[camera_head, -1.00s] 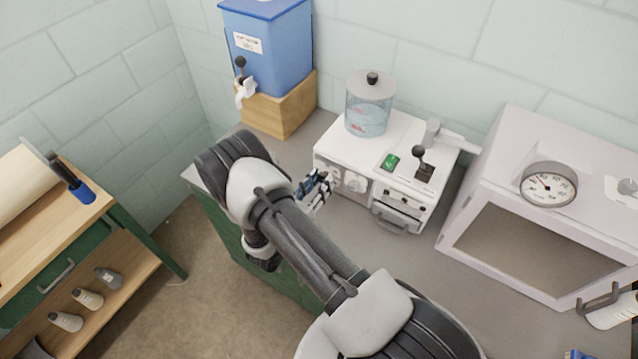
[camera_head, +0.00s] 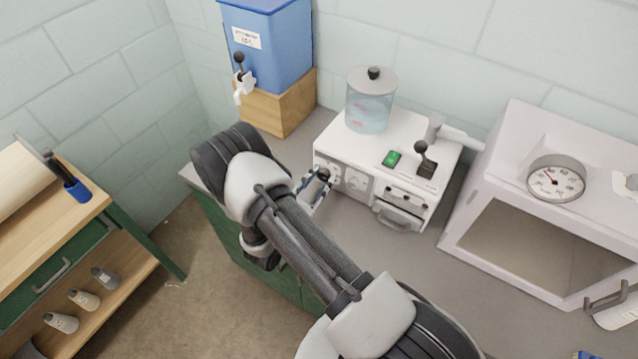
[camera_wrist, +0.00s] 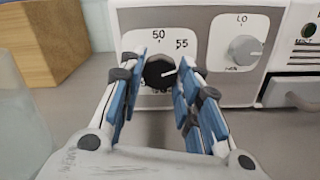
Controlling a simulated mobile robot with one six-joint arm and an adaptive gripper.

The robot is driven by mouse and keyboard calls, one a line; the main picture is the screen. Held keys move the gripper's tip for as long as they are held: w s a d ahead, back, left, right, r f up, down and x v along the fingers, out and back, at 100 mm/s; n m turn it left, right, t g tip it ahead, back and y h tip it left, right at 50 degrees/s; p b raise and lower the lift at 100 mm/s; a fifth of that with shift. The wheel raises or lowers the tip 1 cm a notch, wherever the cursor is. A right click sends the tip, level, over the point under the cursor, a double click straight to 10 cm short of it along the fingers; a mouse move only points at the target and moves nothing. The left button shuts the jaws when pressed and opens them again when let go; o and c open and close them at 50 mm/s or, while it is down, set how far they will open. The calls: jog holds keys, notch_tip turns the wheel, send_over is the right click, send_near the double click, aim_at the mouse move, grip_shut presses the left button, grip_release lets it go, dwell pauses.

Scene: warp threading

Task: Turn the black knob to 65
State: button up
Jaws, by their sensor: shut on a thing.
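The black knob (camera_wrist: 160,72) is on the front panel of the white machine (camera_head: 420,135). In the wrist view it sits between the fingers of my gripper (camera_wrist: 165,82), one finger on each side, with the gripper shut on it. The knob's white pointer line points to the right and slightly up, past the printed 55. The marks 50 and 55 show above the knob; the other numbers of its scale are hidden behind the fingers. In the head view my gripper (camera_head: 316,185) is at the left end of the machine's front.
A second, grey knob (camera_wrist: 244,50) sits to the right on the panel. A drawer handle (camera_head: 400,218) juts out further right. A blue tank (camera_head: 280,45) on a wooden block (camera_head: 290,108) stands left of the machine. A cabinet with a gauge (camera_head: 556,178) stands right.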

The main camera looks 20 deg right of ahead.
jog(key=m+b, duration=0.3)
jog(key=m, duration=0.3)
jog(key=shift+f, duration=0.15)
jog(key=m+b, duration=0.4)
jog(key=m, duration=0.2)
jog(key=shift+m+b, duration=0.3)
jog(key=o, duration=1.1)
jog(key=v, duration=1.2)
